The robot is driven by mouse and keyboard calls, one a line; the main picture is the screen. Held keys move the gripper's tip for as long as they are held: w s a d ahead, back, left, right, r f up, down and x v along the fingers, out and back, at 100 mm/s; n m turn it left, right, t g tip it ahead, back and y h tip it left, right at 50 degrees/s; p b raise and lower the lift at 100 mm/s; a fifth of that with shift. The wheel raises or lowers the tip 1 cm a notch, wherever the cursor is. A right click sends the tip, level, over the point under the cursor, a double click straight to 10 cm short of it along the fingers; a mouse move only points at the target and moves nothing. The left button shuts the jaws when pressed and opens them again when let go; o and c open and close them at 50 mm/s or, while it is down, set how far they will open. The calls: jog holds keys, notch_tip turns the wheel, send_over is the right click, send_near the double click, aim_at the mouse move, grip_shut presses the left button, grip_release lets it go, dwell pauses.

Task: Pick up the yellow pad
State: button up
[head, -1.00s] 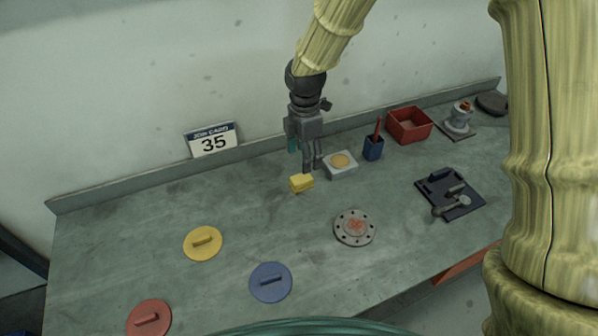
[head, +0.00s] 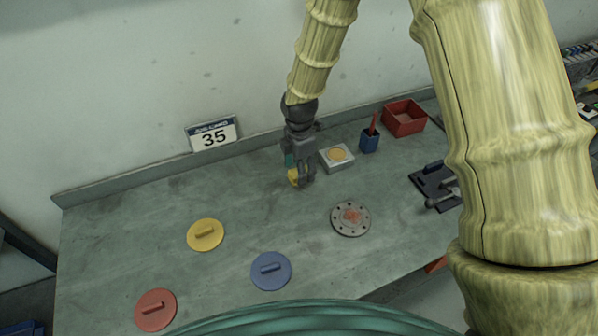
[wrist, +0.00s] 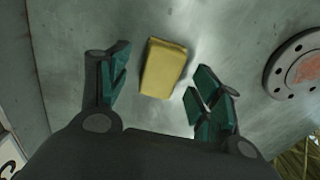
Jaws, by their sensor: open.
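The yellow pad (wrist: 163,68) is a small block lying on the grey bench top. In the wrist view it sits between and slightly beyond the two teal-lined fingers of my gripper (wrist: 160,90). The fingers are apart, with a gap on each side of the pad, and neither appears to touch it. In the head view my gripper (head: 301,180) points down over the pad (head: 293,176) and partly hides it.
A white box with a round tan top (head: 337,155) stands close to the right of my gripper. A flanged disc (head: 351,218) lies in front to the right. Yellow (head: 205,235), blue (head: 271,271) and red (head: 155,310) handled discs lie toward the front left. A wall stands behind.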

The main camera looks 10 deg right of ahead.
jog(key=shift+f, duration=0.85)
jog(key=c, duration=1)
jog(key=shift+r, duration=0.1)
jog(key=shift+r+b, duration=0.45)
jog(key=shift+r, duration=0.4)
jog(key=shift+s+a+r+b, duration=0.1)
jog(key=shift+s+r+b, duration=0.2)
jog(key=shift+r+b, duration=0.35)
jog(key=s+a+b, duration=0.1)
jog(key=s, duration=0.3)
jog(key=s+a+r+b, duration=0.1)
jog(key=s+a, duration=0.1)
jog(key=s, duration=0.3)
jog(key=s+a+r+b, duration=0.1)
jog(key=s+a, duration=0.1)
jog(key=s, duration=0.3)
jog(key=shift+s+a+b, duration=0.1)
jog(key=shift+s+b, duration=0.15)
jog(key=shift+b, duration=0.15)
